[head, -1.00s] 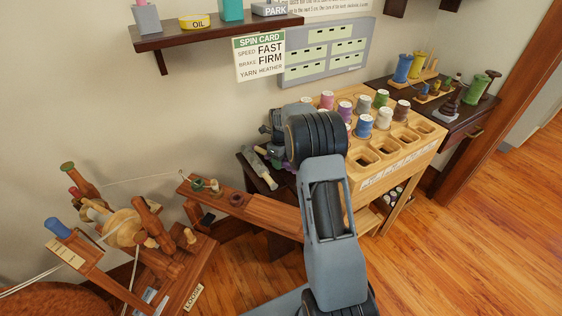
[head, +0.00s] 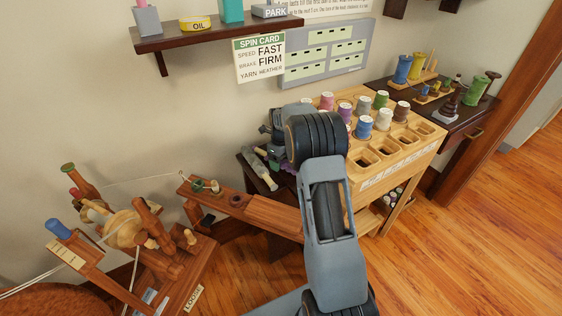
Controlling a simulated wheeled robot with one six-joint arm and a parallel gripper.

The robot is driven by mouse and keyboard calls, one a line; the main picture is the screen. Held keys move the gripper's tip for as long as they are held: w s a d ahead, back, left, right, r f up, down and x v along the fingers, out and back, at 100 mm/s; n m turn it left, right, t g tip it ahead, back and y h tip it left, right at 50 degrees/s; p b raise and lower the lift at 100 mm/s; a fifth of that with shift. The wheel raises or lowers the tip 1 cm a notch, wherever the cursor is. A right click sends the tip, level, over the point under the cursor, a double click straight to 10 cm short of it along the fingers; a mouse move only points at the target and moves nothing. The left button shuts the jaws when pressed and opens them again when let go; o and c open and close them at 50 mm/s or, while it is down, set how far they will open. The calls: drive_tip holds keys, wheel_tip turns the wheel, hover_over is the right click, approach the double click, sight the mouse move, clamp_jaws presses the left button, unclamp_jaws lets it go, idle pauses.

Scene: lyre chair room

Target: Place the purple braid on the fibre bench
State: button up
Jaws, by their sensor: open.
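A small patch of purple (head: 286,166), which may be the purple braid, shows beside and below my arm at the dark bench. Most of it is hidden by the arm. The dark wooden bench (head: 246,158), which seems to be the fibre bench, stands against the wall left of the pale spool rack. My gripper (head: 273,146) is over this bench, largely behind my own wrist. Its jaws are open, and the fingertips are hard to make out. I cannot tell whether it touches the purple patch.
A pale tool (head: 258,170) lies on the bench's left part. The spool rack (head: 405,153) with several coloured spools stands right of my arm. A spinning wheel (head: 125,228) and its long wooden board (head: 270,215) fill the left. A shelf (head: 215,33) hangs above. Open floor lies at right.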

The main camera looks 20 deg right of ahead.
wheel_tip(320, 180, up, 6)
drive_tip(key=shift+r+p, duration=0.1)
drive_tip(key=shift+p, duration=0.7)
drive_tip(key=shift+a+r, duration=0.1)
drive_tip(key=shift+r, duration=0.3)
drive_tip(key=s+a+r+n, duration=0.5)
drive_tip(key=s+r+n, duration=0.1)
drive_tip(key=n, duration=0.2)
drive_tip(key=s+a+n+t, duration=0.1)
drive_tip(key=s+a+n, duration=0.2)
drive_tip(key=s+n, duration=0.7)
drive_tip(key=s+a+r+n+t, duration=0.1)
drive_tip(key=s+a+n, duration=0.3)
drive_tip(key=s+n, duration=0.7)
drive_tip(key=shift+s+r+n+t, duration=0.2)
drive_tip(key=shift+n+t, duration=0.2)
drive_tip(key=shift+n, duration=0.3)
drive_tip(key=shift+r, duration=0.1)
